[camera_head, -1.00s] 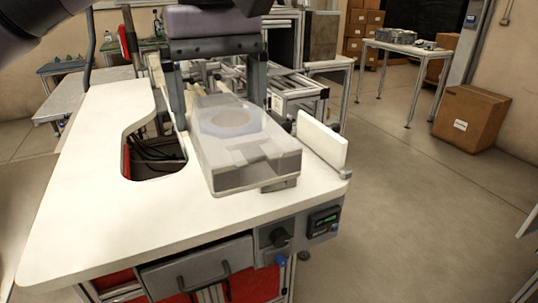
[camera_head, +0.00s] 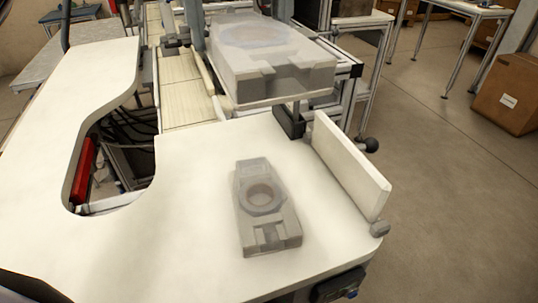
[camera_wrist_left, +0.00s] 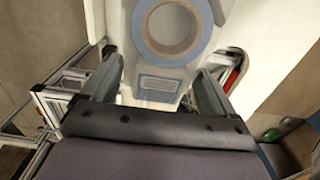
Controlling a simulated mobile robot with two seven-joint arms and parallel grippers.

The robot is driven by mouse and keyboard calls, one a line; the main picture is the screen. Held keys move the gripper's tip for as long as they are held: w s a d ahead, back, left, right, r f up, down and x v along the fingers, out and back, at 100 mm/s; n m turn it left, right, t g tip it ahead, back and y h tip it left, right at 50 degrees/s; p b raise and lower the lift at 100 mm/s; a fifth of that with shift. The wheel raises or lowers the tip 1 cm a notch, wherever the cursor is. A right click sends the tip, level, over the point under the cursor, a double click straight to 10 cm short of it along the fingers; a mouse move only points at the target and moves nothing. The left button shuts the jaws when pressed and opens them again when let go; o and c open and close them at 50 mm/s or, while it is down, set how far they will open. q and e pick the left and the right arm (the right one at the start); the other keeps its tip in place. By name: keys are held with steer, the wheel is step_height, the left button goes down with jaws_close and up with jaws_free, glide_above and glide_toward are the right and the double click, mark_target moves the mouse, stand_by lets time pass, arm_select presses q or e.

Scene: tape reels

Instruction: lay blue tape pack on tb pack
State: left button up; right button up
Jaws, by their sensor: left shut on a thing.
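The blue tape pack (camera_head: 275,75) is a grey, see-through-looking case with a round bluish reel in its top. My left gripper (camera_wrist_left: 157,88) is shut on it, one finger along each side. The pack hangs level above the far edge of the white table. In the left wrist view the pack's blue ring (camera_wrist_left: 172,52) shows clearly between the fingers. A smaller-looking grey pack, apparently the tb pack (camera_head: 272,237), lies flat on the table nearer to me, apart from the held one. It has a round reel with a brownish centre. My right gripper is not in view.
The white table (camera_head: 190,240) has clear room around the lying pack. A low white upright panel (camera_head: 350,170) stands along its right edge. A cut-out (camera_head: 120,155) with cables opens at the left. A conveyor (camera_head: 178,80) runs behind.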

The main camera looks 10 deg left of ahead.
arm_select(q)
steer(key=shift+w+f, duration=0.2)
steer(key=shift+f, duration=0.05)
steer(key=b, duration=0.3)
glide_toward(250, 171)
steer(key=shift+f+b, duration=0.35)
steer(key=shift+f, duration=2.9)
steer(key=shift+f+b, duration=0.2)
steer(key=shift+b, duration=0.1)
steer(key=o, duration=0.9)
steer(key=shift+r, duration=0.1)
